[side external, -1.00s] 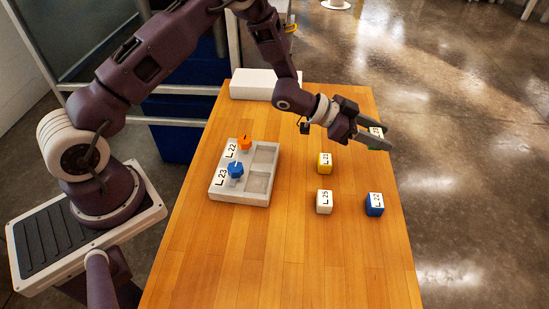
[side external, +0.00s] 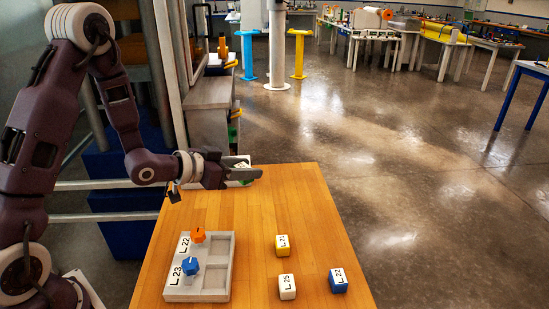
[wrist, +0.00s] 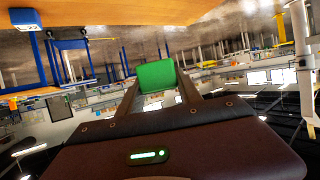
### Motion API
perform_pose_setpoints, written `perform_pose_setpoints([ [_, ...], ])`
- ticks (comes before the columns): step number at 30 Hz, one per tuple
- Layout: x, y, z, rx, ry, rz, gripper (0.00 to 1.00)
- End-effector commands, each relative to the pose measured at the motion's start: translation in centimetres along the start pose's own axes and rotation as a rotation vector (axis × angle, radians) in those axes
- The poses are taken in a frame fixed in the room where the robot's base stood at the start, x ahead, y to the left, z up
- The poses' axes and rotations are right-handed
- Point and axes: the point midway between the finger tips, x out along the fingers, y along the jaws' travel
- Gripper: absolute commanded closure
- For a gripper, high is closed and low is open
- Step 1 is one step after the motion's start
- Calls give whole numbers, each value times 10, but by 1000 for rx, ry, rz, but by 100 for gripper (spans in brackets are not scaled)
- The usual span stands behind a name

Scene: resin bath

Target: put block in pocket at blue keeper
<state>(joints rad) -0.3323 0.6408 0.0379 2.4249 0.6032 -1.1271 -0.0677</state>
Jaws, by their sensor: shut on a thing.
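My gripper (side external: 252,175) is shut on a green block (wrist: 156,76), held between the fingertips. In the side external view it is high over the table's far end, and the block is mostly hidden by the fingers. A grey tray (side external: 188,297) lies on the table, nearer the camera than my gripper. It has two pockets, both empty. The blue keeper (side external: 190,267) sits at the near pocket, by the label L 23. The orange keeper (side external: 198,236) sits at the far pocket, by the label L 22.
A yellow block (side external: 283,246), a white block (side external: 287,287) and a blue block (side external: 338,281) stand on the wooden table (side external: 255,225) right of the tray. The table between tray and blocks is clear.

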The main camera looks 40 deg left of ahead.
Motion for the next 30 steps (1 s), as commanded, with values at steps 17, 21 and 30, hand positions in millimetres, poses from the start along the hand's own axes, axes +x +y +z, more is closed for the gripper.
perform_pose_setpoints([
  [17,-103,86,124,231,4,560,100],
  [21,-108,91,128,243,2,588,100],
  [30,-97,92,156,242,1,589,100],
])
